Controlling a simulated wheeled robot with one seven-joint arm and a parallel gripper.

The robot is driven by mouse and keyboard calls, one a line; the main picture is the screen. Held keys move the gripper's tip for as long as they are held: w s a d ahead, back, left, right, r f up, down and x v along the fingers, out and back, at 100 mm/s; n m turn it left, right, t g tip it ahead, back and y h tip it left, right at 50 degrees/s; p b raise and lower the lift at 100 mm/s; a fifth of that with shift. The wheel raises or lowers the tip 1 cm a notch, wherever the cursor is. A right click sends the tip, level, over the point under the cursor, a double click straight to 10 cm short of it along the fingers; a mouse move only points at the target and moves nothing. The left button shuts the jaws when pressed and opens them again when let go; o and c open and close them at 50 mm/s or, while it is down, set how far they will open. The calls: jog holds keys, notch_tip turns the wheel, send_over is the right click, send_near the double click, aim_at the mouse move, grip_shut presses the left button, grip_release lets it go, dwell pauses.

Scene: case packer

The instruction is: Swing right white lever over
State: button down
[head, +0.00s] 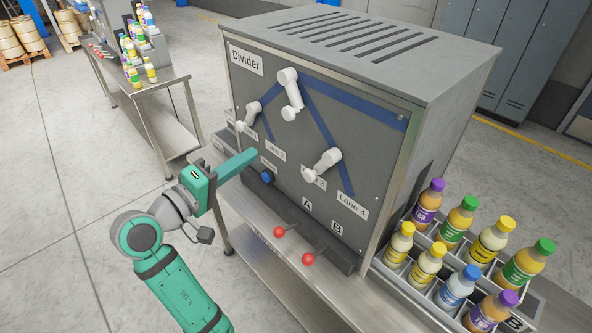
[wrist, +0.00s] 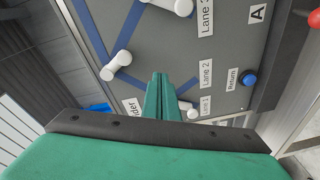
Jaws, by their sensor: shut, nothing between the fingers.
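The right white lever (head: 322,164) sits low on the grey Divider panel (head: 240,90), above the Lane 3 label, its arm slanting down-left from its pivot. In the wrist view it shows at the top edge (wrist: 172,6), partly cut off. A top white lever (head: 291,92) slants down-right, and a left white lever (head: 247,117) slants down-left. In the wrist view these are the top lever (wrist: 117,65) and the left lever (wrist: 192,113), partly hidden by the fingers. My gripper (head: 254,153) is shut and empty in front of the panel near Lane 2, left of the right lever and apart from it.
Crates of bottles (head: 458,284) stand at the right. A side table (head: 150,95) with bottles is at the back left. Open floor lies left.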

aim_at(321, 166)
jog(key=w+d+f+m+g+h, duration=0.1)
jog(key=d+f+m, duration=0.1)
jog(key=d, duration=0.3)
jog(key=w+d+f+m+g+h, duration=0.1)
jog(key=d+f+m+g+h, duration=0.1)
jog(key=d, duration=0.3)
jog(key=shift+f, duration=0.75)
